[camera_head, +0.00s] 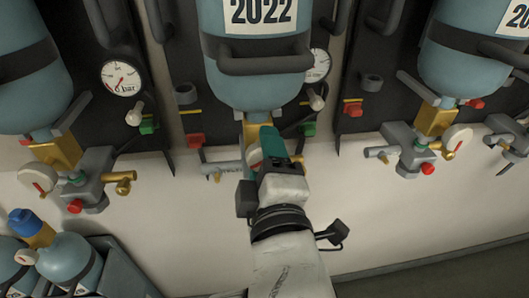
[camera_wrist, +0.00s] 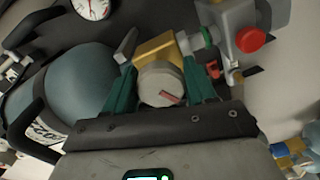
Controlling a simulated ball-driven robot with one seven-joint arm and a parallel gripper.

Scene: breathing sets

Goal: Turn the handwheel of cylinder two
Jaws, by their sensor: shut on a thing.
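The middle cylinder (camera_head: 252,85), blue-grey with a "2022" label, hangs upside down on a dark panel. It also shows in the wrist view (camera_wrist: 85,85). A brass neck (camera_wrist: 158,48) joins it to the valve. The round pale handwheel (camera_wrist: 160,80) with a red mark sits at this neck. My gripper (camera_wrist: 162,88) has a teal finger on each side of the handwheel and is shut on it. In the head view my gripper (camera_head: 268,150) covers most of the valve, and only an edge of the handwheel shows.
A left cylinder (camera_head: 28,85) and a right cylinder (camera_head: 465,65) have similar valves. A pressure gauge (camera_head: 121,78) is on the panel at left. A red knob (camera_wrist: 250,40) and grey valve block are close beside my fingers. Small blue cylinders (camera_head: 68,262) stand at lower left.

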